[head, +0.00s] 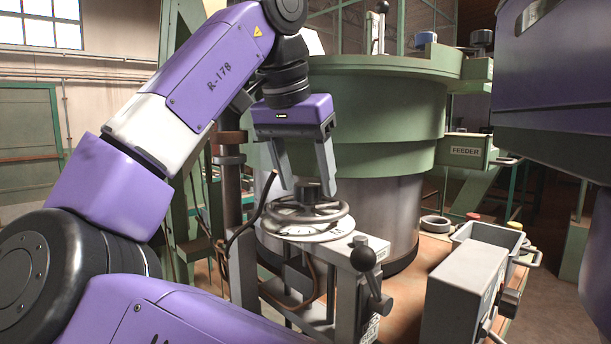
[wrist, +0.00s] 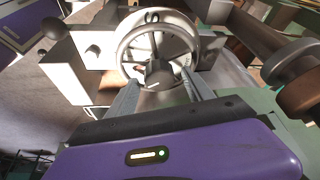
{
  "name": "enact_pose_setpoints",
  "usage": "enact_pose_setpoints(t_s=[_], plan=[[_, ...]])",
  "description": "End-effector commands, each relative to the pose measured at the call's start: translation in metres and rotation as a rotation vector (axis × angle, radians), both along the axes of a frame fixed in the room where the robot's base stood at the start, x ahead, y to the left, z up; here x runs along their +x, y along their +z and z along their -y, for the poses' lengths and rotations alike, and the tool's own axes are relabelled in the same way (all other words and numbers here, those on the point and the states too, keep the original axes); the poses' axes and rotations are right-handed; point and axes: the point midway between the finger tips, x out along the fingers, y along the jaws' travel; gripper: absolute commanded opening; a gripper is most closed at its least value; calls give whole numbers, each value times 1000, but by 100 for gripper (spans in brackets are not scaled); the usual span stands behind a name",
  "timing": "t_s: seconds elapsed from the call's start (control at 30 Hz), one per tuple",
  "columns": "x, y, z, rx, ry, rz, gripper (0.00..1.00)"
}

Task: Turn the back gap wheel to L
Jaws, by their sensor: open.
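A grey spoked handwheel (head: 305,226) lies flat over a pale round dial plate (head: 325,234) on a metal stand in the head view. Its raised dark hub (head: 309,192) stands at the centre. My gripper (head: 308,188) points down just above the wheel, its two fingers apart on either side of the hub. In the wrist view the wheel (wrist: 121,48) and hub (wrist: 157,73) lie between and beyond the fingertips (wrist: 161,79). I cannot tell whether the fingers touch the hub.
A big green feeder bowl (head: 400,115) stands close behind the wheel. A grey box (head: 463,290) and a metal tray (head: 487,236) are farther right. A dark cable hangs left of the wheel.

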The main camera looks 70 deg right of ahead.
Motion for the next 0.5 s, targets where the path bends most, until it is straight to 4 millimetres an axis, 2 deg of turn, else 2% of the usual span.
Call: enact_pose_setpoints(t_s=[0.17,0.43,0.47,0.5], plan=[[0,0,0,0,0,0,58],[0,0,0,0,1,0,5],[0,0,0,0,1,0,0],[0,0,0,0,1,0,0]])
